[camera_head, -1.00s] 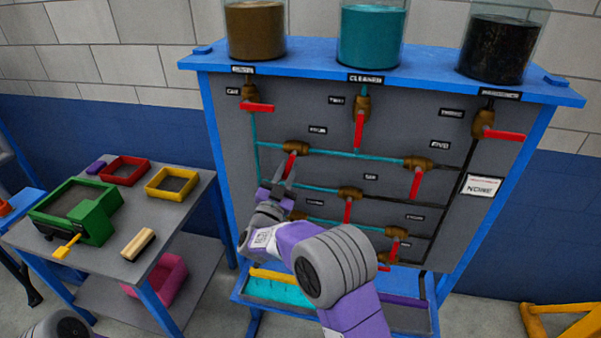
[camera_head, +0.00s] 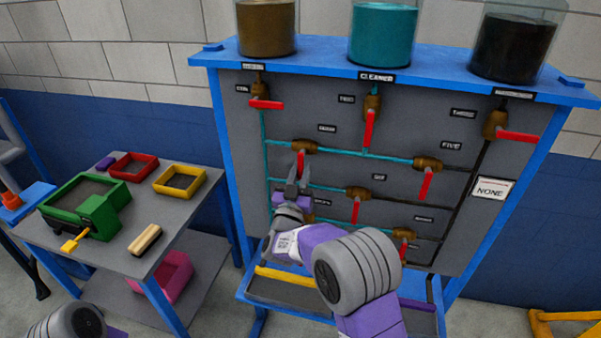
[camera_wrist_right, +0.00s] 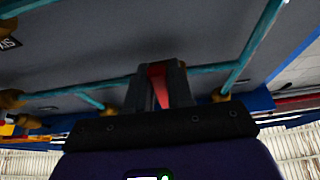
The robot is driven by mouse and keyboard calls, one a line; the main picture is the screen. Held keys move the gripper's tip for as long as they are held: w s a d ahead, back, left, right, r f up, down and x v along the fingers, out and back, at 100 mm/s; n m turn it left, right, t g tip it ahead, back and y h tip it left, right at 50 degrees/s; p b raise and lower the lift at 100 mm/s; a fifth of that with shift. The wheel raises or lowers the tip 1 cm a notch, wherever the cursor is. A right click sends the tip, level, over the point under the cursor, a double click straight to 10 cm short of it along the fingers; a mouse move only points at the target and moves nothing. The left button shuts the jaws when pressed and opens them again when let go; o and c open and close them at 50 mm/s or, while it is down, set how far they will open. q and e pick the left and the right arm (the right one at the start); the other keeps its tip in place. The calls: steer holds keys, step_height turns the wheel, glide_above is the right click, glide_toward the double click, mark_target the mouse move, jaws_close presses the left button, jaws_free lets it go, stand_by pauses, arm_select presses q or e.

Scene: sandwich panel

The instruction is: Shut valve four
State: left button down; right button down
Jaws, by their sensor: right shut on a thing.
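Valve four is the brown valve body (camera_head: 304,146) under a small label (camera_head: 327,128), which is too blurred to read surely, on the left of the grey panel. Its red handle (camera_head: 301,160) hangs nearly straight down, across the horizontal teal pipe. My right gripper (camera_head: 297,184) reaches up from below and is shut on this handle; its fingers hide the lower end. In the right wrist view the red handle (camera_wrist_right: 158,84) sits between the two fingers (camera_wrist_right: 157,90). My left gripper is out of view; only part of my left arm shows at bottom left.
Other red-handled valves surround it: one upper left (camera_head: 265,103), one at top centre (camera_head: 370,125) and one to the right (camera_head: 426,184). A tray (camera_head: 285,290) lies below the panel. A side table (camera_head: 190,215) with coloured trays stands to the left.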

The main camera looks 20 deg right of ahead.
steer(key=c, duration=1.1)
jaws_free()
steer(key=b+v, duration=0.1)
steer(key=v, duration=0.6)
steer(key=shift+s+f, duration=0.15)
steer(key=shift+s, duration=0.15)
